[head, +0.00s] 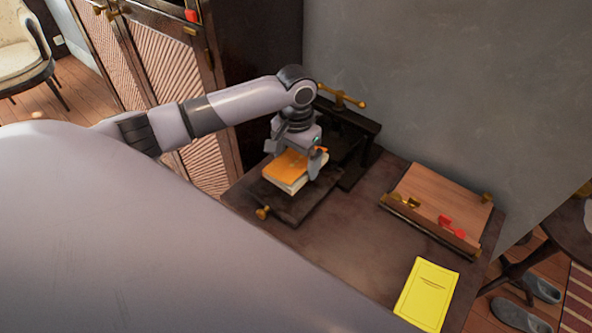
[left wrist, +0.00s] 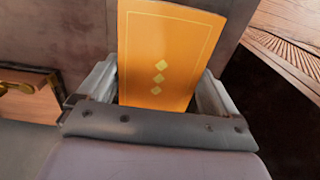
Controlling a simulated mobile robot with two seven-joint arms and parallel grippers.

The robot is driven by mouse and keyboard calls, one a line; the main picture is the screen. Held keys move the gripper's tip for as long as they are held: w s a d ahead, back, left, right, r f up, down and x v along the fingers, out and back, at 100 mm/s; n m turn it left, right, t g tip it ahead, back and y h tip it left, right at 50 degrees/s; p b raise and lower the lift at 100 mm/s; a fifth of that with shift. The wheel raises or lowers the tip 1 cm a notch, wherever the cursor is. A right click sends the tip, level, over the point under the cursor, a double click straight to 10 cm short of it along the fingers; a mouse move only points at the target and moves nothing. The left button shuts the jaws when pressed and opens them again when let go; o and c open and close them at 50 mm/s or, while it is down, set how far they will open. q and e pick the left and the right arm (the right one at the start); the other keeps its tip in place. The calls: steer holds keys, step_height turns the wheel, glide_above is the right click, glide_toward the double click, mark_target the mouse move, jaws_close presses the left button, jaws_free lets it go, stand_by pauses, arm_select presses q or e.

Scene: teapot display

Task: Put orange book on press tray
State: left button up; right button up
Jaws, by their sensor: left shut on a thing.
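The orange book (head: 290,165), with pale page edges, is in the grip of my left gripper (head: 296,155). The book lies roughly flat over the dark press tray (head: 305,207), which has a brass knob at its front. I cannot tell whether the book touches the tray or hangs just above it. In the left wrist view the orange cover (left wrist: 168,45), with small gold diamonds, sits between the two fingers of my left gripper (left wrist: 158,85). My right gripper is not in view.
The dark press (head: 345,140) with a brass handle stands behind the tray against the wall. A wooden slanted stand (head: 440,200) with red pieces and a yellow book (head: 427,293) are to the right on the table. A cabinet (head: 165,65) stands left.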

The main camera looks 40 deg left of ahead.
mark_target(296, 172)
arm_select(q)
steer(key=shift+f, duration=2.2)
steer(key=o, duration=0.8)
steer(key=shift+f, duration=0.15)
step_height(296, 172, up, 12)
steer(key=shift+r, duration=0.2)
